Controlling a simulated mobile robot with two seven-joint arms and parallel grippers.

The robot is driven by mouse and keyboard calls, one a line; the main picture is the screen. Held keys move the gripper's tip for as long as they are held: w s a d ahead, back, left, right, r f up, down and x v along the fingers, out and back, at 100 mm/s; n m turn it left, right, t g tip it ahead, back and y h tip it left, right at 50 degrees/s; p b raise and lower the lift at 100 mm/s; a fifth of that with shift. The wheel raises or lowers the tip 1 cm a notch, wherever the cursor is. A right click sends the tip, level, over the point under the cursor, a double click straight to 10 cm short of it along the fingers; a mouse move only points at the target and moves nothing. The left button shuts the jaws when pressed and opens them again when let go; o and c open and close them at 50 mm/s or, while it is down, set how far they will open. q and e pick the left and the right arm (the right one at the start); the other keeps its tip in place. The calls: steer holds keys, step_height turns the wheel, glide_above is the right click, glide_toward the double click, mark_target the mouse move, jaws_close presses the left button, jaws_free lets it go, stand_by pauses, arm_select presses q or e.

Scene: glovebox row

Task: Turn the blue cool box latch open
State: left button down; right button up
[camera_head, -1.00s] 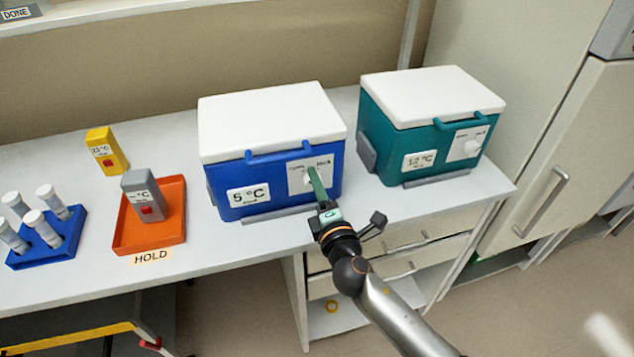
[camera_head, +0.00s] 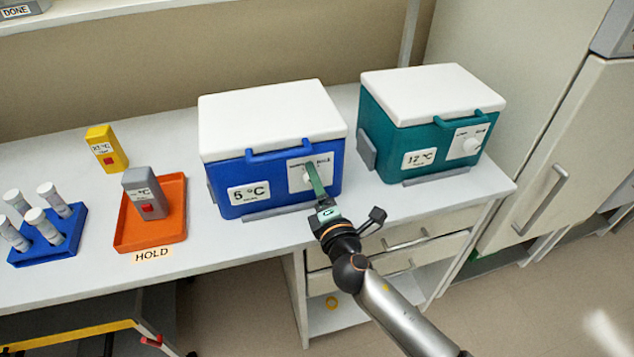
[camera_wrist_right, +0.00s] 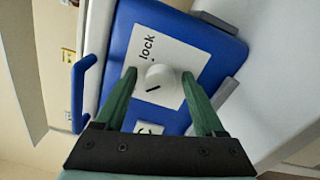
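The blue cool box (camera_head: 232,172) with a white lid stands on the bench, its label reading 5 °C. Its latch is a round white knob (camera_wrist_right: 161,82) with a dark line, on a white plate (camera_wrist_right: 147,45) where "lock" is readable. In the head view the knob is partly hidden by my green fingers. My right gripper (camera_head: 312,168) is at the front of this box. In the wrist view its fingers (camera_wrist_right: 160,75) are apart, one on each side of the knob, with narrow gaps showing. My left gripper is not in view.
A teal cool box (camera_head: 388,145) stands to the right. On the left are an orange tray (camera_head: 128,238) with a grey device (camera_head: 143,190), a yellow device (camera_head: 106,150) and a blue tube rack (camera_head: 45,252). Drawers (camera_head: 430,243) lie under the bench.

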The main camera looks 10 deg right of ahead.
steer(key=shift+s+f, duration=0.1)
steer(key=shift+s, duration=0.4)
steer(key=shift+s+d+b, duration=0.1)
steer(key=shift+s+d, duration=0.1)
steer(key=shift+s, duration=1.7)
steer(key=shift+s+d+b, duration=0.15)
steer(key=shift+s+d, duration=0.05)
steer(key=shift+s, duration=1.75)
steer(key=shift+s+d+b, duration=0.1)
steer(key=shift+s+d, duration=0.1)
steer(key=shift+s, duration=1.7)
steer(key=s+d+f+m+g, duration=0.2)
steer(key=s+f+m+g, duration=0.1)
steer(key=s+f+m, duration=0.2)
steer(key=s+d+f+m+g, duration=0.2)
steer(key=s+f+m, duration=0.3)
steer(key=f+m, duration=0.3)
steer(key=s+d+f+m+g, duration=0.2)
steer(key=s+f+m, duration=0.3)
steer(key=f, duration=0.5)
steer(key=shift+f+m+g+y, duration=0.15)
steer(key=shift+m+g, duration=0.25)
steer(key=shift+m, duration=0.2)
steer(key=shift+f+m+g+y, duration=0.15)
steer(key=shift+m+g, duration=0.25)
steer(key=shift+m, duration=0.2)
